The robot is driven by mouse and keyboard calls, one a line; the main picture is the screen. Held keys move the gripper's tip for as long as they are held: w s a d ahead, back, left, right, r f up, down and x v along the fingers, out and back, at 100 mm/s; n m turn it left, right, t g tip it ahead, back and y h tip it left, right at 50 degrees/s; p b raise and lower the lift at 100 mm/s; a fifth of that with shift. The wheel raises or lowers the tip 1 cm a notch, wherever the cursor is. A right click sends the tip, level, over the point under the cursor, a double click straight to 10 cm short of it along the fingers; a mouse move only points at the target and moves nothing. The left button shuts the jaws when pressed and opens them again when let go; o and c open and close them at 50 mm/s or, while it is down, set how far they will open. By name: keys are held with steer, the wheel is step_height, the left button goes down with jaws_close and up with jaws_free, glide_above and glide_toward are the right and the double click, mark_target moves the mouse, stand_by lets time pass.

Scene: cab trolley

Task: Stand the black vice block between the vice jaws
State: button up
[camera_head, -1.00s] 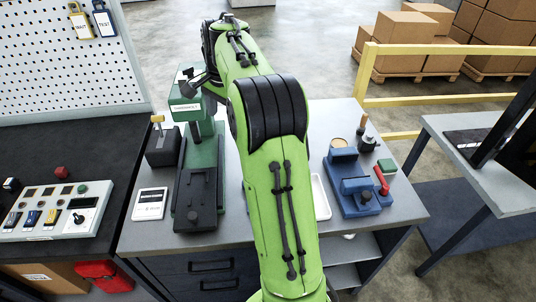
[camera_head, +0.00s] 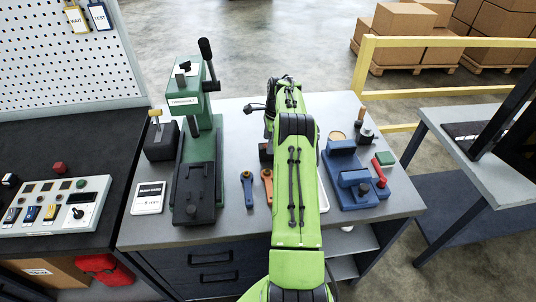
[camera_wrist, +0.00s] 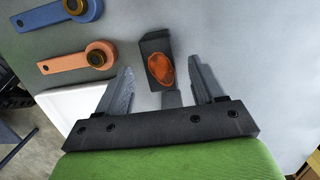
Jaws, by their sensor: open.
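The black vice block (camera_wrist: 155,45) lies on the grey bench in the wrist view, with an orange patch on its face. It shows ahead of my gripper (camera_wrist: 162,80), in line with the gap between the fingers. The fingers are apart with nothing gripped. In the head view a small dark block (camera_head: 265,153) shows at the left edge of my arm, partly hidden; the fingers are hidden there. The blue vice (camera_head: 352,186) stands on the right of the bench, with a red handle. The gap between its jaws is hard to make out.
A blue wrench (camera_head: 247,188) and an orange wrench (camera_head: 267,186) lie left of my arm. A green press (camera_head: 200,150) stands further left. A white tray (camera_wrist: 78,104) shows in the wrist view, mostly hidden by my arm in the head view.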

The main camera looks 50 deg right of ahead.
steer(key=f, duration=0.5)
steer(key=shift+w+a+f, duration=0.2)
steer(key=shift+w+a, duration=0.1)
steer(key=shift+r, duration=0.1)
jaws_close()
